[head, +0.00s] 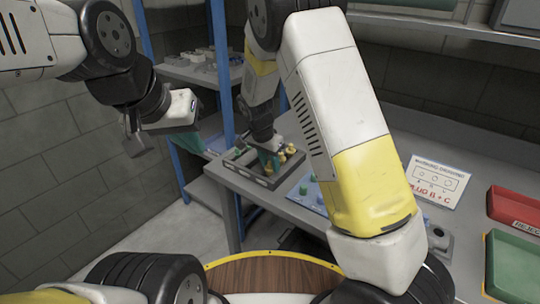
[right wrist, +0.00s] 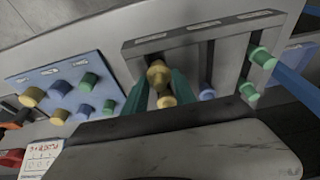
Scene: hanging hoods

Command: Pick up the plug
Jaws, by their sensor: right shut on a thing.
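A dark tray (right wrist: 222,32) with labelled slots holds yellow, blue and green plugs on the bench. My right gripper (right wrist: 160,92) has its teal fingers down at this tray, shut on a yellow plug (right wrist: 157,75) between them. Another yellow piece (right wrist: 166,101) shows just below it. In the head view, my right gripper (head: 270,163) is at the tray (head: 243,172), beside yellow plugs (head: 291,150); the grasp itself is partly hidden. My left gripper (head: 136,146) hangs at the left, away from the bench, and its finger gap is unclear.
A blue board (right wrist: 66,88) with yellow, blue and green plugs lies beside the tray. A shelf (head: 190,72) with blue posts stands behind.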

